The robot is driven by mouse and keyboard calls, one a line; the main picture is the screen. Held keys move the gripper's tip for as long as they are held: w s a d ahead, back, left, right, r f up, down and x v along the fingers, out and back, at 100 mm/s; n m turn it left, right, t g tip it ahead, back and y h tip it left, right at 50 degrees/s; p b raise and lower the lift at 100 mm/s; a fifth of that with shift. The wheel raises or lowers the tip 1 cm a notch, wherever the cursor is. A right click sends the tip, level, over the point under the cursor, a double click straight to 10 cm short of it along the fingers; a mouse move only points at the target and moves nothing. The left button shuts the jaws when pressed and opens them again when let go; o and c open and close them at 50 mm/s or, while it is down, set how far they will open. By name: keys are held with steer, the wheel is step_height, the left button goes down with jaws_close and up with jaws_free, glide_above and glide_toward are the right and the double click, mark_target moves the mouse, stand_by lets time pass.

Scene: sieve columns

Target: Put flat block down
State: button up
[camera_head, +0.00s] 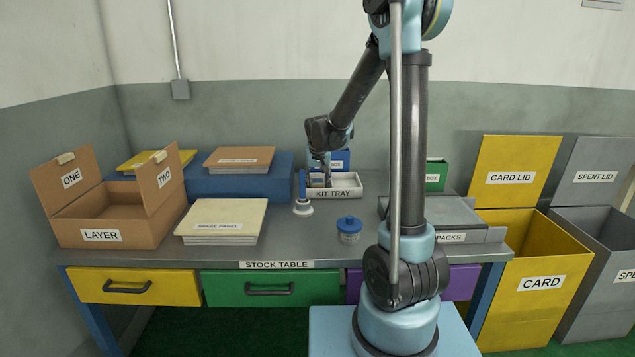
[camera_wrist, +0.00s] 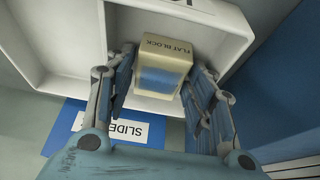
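The flat block (camera_wrist: 168,49), beige with a dark label and a blue face, shows in the wrist view between the two fingers of my gripper (camera_wrist: 162,78). The fingers sit close along its sides and appear shut on it. The white kit tray (camera_head: 334,192) stands towards the back of the stock table. My gripper (camera_head: 319,176) points down over the left part of the tray.
The open carton (camera_head: 105,230) stands left. Bare tabletop (camera_head: 290,240) lies in front.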

steer(key=v, duration=1.2)
stand_by(0.3)
